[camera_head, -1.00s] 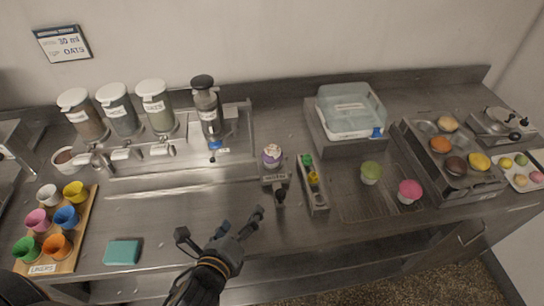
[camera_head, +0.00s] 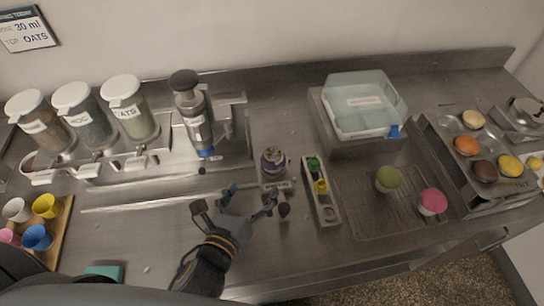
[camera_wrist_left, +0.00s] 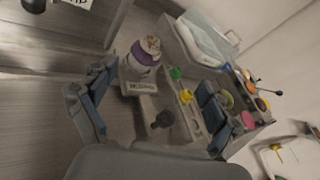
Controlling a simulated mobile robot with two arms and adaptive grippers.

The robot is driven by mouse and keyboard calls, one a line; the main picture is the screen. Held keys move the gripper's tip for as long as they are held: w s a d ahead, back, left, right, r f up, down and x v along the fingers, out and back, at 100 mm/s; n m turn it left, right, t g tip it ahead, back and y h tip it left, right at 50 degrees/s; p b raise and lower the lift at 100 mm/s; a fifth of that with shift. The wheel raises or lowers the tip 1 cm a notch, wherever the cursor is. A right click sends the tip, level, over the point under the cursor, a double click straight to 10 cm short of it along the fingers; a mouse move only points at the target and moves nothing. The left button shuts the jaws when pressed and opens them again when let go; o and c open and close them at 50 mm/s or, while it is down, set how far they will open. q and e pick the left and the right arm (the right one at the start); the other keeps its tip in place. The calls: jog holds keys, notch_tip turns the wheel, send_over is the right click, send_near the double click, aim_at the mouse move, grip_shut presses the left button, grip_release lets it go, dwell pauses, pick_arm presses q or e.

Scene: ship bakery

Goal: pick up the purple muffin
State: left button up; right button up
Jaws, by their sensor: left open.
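The purple muffin (camera_head: 272,158) has a purple wrapper and a pale brown-and-white top. It stands upright on a small grey stand with a white label (camera_head: 276,187) in the middle of the counter. My left gripper (camera_head: 238,200) is open and empty, just in front and to the left of the muffin in the head view. In the left wrist view the muffin (camera_wrist_left: 143,54) shows beyond the open left gripper (camera_wrist_left: 155,88), nearer its left finger. I see no contact with the muffin. My right gripper is not in view.
A narrow rack (camera_head: 322,207) with green and yellow items stands just right of the muffin. Green (camera_head: 388,180) and pink (camera_head: 432,202) muffins sit on a wire rack (camera_head: 365,225). A dispenser (camera_head: 193,115) stands behind left. A cup board (camera_head: 58,228) lies at left.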

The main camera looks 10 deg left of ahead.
pick_arm(q)
jog(key=b, duration=0.5)
send_near(269, 168)
jog(key=shift+s+f, duration=0.15)
jog(key=shift+s, duration=0.9)
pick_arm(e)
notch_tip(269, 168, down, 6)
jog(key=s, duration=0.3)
pick_arm(q)
jog(key=shift+w+d+f, duration=0.1)
jog(key=shift+w, duration=0.1)
jog(key=p+x, duration=0.2)
jog(key=x, duration=0.6)
jog(key=shift+w, duration=0.45)
jog(key=p+x, duration=0.1)
jog(key=x, duration=0.1)
jog(key=p+x, duration=0.1)
jog(key=x, duration=0.1)
jog(key=shift+w, duration=0.45)
jog(key=shift+s+r, duration=0.15)
jog(key=shift+r, duration=0.05)
jog(key=c, duration=0.9)
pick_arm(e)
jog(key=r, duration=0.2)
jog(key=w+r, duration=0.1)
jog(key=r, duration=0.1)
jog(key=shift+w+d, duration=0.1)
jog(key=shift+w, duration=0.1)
